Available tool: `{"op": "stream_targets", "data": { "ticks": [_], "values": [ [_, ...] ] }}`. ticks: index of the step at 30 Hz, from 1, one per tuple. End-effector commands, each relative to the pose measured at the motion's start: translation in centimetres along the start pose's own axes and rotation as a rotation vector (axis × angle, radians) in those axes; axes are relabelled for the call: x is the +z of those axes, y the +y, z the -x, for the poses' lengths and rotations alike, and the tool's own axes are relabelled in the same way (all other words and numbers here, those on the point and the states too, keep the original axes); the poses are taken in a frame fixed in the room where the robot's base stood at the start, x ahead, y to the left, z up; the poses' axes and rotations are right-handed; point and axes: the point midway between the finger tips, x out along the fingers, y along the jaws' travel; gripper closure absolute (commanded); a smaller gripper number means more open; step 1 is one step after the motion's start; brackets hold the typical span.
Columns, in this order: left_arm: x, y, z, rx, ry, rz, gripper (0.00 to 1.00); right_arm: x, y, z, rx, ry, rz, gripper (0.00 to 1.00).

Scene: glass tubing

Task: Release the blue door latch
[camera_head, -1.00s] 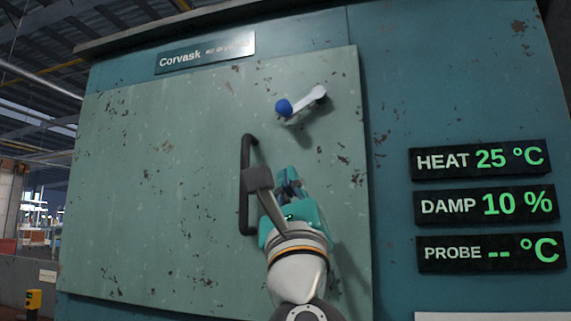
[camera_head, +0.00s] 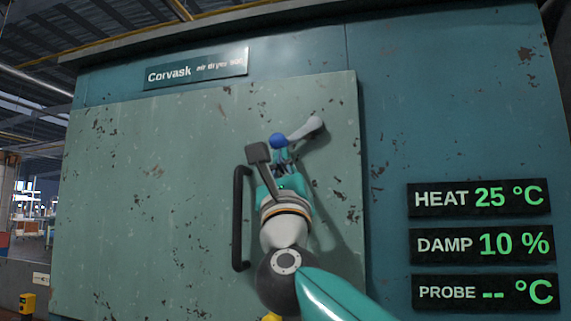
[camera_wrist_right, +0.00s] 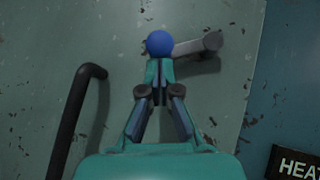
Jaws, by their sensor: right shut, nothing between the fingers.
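The door latch is a light grey lever (camera_head: 303,129) with a blue ball knob (camera_head: 278,140) at its left end, set near the upper right of the pale green door (camera_head: 150,200). In the right wrist view the blue knob (camera_wrist_right: 159,43) is just beyond the fingertips, and the grey lever (camera_wrist_right: 200,45) runs to the right from it. My right gripper (camera_head: 281,160) is shut and empty, its tips right below the knob. I cannot tell whether they touch it. My left gripper is not in view.
A dark vertical door handle (camera_head: 238,220) stands left of my right gripper; it also shows in the right wrist view (camera_wrist_right: 72,120). Display panels (camera_head: 480,197) reading HEAT, DAMP and PROBE are on the wall at right. The door's left part is clear.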

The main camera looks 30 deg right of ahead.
Motion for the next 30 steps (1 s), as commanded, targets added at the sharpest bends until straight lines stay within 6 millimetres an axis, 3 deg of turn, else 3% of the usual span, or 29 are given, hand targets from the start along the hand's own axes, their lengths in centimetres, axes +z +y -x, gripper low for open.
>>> {"op": "stream_targets", "data": {
  "ticks": [30],
  "values": [
    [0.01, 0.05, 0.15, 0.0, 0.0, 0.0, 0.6, 0.15, -0.21, -0.3, -0.014, 0.002, -0.005, 1.0]
  ]
}}
